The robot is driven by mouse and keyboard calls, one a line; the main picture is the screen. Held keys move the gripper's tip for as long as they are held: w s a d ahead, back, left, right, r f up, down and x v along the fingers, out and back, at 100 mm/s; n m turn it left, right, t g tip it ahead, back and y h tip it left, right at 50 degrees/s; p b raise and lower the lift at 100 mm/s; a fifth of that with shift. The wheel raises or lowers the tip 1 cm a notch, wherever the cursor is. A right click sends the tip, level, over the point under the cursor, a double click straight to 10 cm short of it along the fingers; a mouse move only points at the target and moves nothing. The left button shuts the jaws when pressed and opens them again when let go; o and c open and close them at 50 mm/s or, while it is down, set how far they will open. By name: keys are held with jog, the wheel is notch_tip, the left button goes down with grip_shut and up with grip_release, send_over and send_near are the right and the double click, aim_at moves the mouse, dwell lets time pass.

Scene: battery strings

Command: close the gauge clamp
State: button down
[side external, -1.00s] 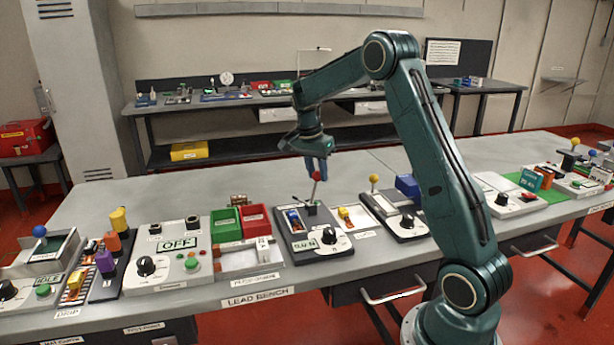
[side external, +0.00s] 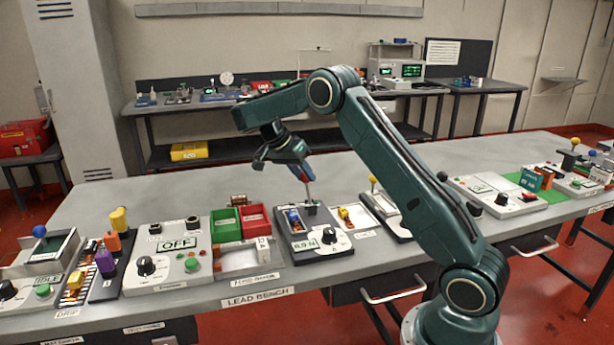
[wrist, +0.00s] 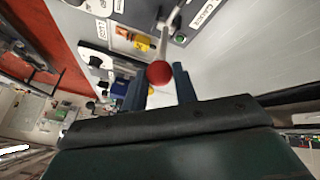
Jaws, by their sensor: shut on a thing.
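The gauge clamp (side external: 303,245) is a dark device on the bench with a white front panel, a black knob and a display that seems to read 0.9 N. A blue piece (side external: 294,220) sits in it. Its lever (side external: 309,192) rises at the back and leans left; the red ball knob (wrist: 159,72) tops it. My gripper (side external: 303,174) is shut on the red knob from above, with a blue finger on each side in the wrist view. The fingers hide most of the knob in the side view.
Left of the clamp stand a green bin (side external: 225,224), a red bin (side external: 256,221) and a panel reading OFF (side external: 178,243). Right of it are a yellow piece (side external: 345,214) and a yellow-knobbed lever (side external: 373,181). The bench behind the clamp is clear.

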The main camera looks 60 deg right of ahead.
jog(key=shift+w+a, duration=0.15)
jog(key=shift+w, duration=0.05)
dwell(0.5)
jog(key=c, duration=1.1)
grip_release()
jog(key=shift+s+d+r, duration=0.1)
jog(key=shift+s+d, duration=0.25)
jog(key=shift+s, duration=0.05)
